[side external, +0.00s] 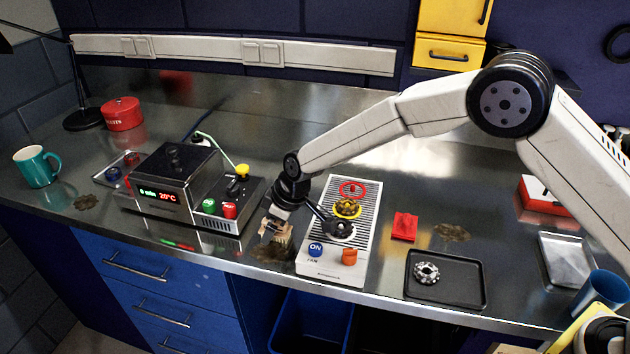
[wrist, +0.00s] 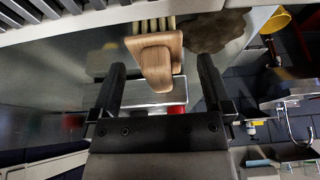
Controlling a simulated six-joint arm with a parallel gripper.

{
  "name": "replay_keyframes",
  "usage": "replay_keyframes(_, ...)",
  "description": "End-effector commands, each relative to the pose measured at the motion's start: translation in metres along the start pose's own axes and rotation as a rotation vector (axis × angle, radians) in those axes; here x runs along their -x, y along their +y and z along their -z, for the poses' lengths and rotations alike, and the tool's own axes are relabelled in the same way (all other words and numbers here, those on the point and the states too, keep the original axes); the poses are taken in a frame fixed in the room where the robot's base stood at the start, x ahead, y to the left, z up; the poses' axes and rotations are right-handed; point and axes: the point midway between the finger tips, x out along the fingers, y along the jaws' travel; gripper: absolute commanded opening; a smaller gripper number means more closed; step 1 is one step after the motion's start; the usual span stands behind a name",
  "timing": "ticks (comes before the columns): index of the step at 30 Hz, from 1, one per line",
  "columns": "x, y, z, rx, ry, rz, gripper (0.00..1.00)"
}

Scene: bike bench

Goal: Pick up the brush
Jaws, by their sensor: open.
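The brush (wrist: 157,55) has a pale wooden body, a short rounded handle and light bristles. In the wrist view its handle points down toward my gripper (wrist: 161,72). My gripper is open, with one dark finger to each side of the handle and visible gaps on both sides. In the side external view the brush (side external: 284,232) shows at the front of the bench, just below my gripper (side external: 272,229), partly hidden by it.
A slatted unit (side external: 312,268) with knobs and buttons stands close right of the brush. A control box (side external: 232,190) with buttons stands to the left. A brown stain (side external: 270,252) marks the bench near its front edge. A black tray (side external: 460,287) lies farther right.

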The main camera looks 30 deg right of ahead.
Motion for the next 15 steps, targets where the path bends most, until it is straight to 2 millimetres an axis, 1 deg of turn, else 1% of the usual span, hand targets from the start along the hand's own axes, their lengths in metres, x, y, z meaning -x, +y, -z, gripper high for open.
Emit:
replay_keyframes(5,0.0002,0.0001,-0.0001,0.000,0.000,0.000,1.00)
replay_keyframes(6,0.0002,0.0001,-0.0001,0.000,0.000,0.000,0.94)
replay_keyframes(8,0.0002,0.0001,-0.0001,0.000,0.000,0.000,0.75)
replay_keyframes(9,0.0003,0.0001,-0.0001,0.000,0.000,0.000,0.62)
replay_keyframes(11,0.0003,0.0002,-0.0001,0.000,0.000,0.000,0.43)
replay_keyframes(12,0.0003,0.0002,-0.0001,0.000,0.000,0.000,0.30)
replay_keyframes(14,0.0003,0.0002,-0.0001,0.000,0.000,0.000,0.11)
replay_keyframes(15,0.0003,0.0002,-0.0001,0.000,0.000,0.000,0.00)
